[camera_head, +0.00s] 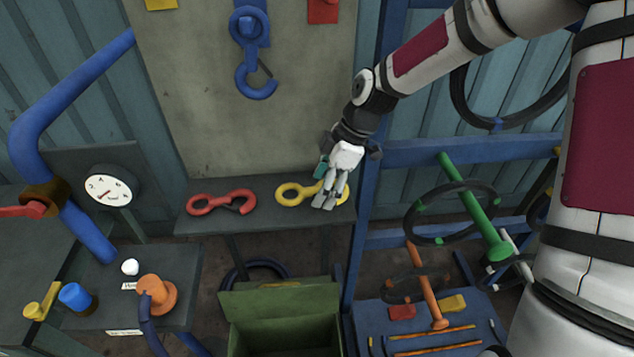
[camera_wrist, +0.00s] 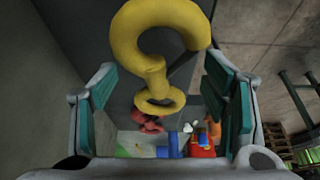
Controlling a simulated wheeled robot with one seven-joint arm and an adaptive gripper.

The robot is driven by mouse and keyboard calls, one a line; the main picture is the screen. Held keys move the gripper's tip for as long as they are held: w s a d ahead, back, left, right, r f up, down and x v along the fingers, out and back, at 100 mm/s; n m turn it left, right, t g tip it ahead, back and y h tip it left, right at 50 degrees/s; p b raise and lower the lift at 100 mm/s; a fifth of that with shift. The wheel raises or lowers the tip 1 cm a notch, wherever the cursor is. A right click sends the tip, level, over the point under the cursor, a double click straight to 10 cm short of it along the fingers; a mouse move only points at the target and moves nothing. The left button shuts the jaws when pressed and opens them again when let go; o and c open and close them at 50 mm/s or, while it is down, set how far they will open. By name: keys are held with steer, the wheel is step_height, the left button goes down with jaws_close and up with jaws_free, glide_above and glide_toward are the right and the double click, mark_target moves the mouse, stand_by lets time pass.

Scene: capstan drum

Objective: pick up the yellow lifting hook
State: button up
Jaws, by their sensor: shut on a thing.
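The yellow lifting hook (camera_head: 290,192) is at the right end of the grey shelf (camera_head: 260,219), with its ring end to the left. My gripper (camera_head: 326,203) reaches down over its right part and is shut on it; the fingers hide some of the hook. In the wrist view the yellow hook (camera_wrist: 152,64) lies between the two finger pads, its curved part at the top and its ring below. The fingers (camera_wrist: 160,105) stand well apart there, and the contact points are hard to make out. I cannot tell whether the hook is clear of the shelf.
A red hook (camera_head: 220,202) lies on the shelf to the left. A blue hook (camera_head: 249,50) hangs on the panel above. A blue post (camera_head: 367,210) stands close to my gripper's right. A green open box (camera_head: 283,318) sits below the shelf.

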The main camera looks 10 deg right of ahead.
steer(key=s+d+r+p, duration=0.1)
steer(key=s+d, duration=0.4)
steer(key=s, duration=0.7)
steer(key=shift+s+d+r+p, duration=0.15)
steer(key=shift+s+r+p, duration=0.05)
steer(key=shift+p, duration=0.3)
